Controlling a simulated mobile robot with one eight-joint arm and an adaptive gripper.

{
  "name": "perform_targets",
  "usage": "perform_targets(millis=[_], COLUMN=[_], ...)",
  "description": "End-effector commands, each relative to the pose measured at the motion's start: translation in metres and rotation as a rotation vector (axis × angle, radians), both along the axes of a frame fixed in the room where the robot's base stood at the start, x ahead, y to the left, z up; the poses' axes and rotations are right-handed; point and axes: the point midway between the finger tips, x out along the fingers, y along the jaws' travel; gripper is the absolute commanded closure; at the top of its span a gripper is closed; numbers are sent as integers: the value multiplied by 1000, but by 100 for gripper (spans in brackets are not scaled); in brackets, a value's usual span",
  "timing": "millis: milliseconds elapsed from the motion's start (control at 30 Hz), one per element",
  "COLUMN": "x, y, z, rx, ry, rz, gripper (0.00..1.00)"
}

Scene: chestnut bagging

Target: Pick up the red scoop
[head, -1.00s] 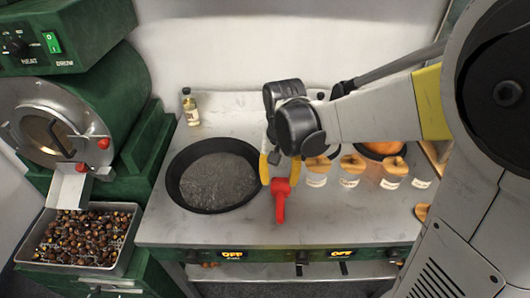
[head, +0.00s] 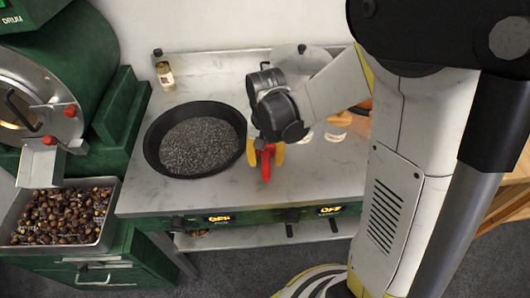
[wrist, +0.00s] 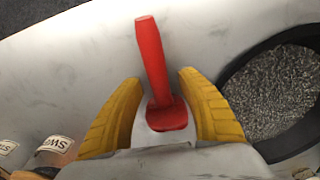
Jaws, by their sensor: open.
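The red scoop (head: 266,163) lies on the light counter, to the right of the black pan. In the wrist view the red scoop (wrist: 152,62) has its handle pointing away from me and its wider end near my palm. My gripper (head: 265,152) is right over it, with a yellow finger on each side. In the wrist view my gripper (wrist: 158,95) is open, with clear gaps between the fingers and the scoop. The arm hides part of the scoop in the head view.
The black pan (head: 151,152) of dark grains sits left of my gripper. Labelled jars with wooden lids (wrist: 52,145) stand on the other side. A bottle (head: 164,75) stands at the back left. A tray of chestnuts (head: 102,240) is at far left. The counter's front strip is clear.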

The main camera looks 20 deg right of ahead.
Motion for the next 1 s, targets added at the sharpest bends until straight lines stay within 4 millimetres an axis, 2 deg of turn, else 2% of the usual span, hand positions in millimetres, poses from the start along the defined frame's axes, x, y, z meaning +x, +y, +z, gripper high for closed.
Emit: perform_targets(millis=[67, 200, 233, 667, 767, 1000], x=[0, 0, 0, 0, -1, 0], y=[0, 0, 0, 0, 0, 0], z=[1, 1, 1, 4, 18, 70], rx=[0, 0, 0, 0, 0, 0], ry=[0, 0, 0, 0, 0, 0], rz=[0, 0, 0, 1, 1, 1], gripper=[55, 96, 100, 100, 100, 100])
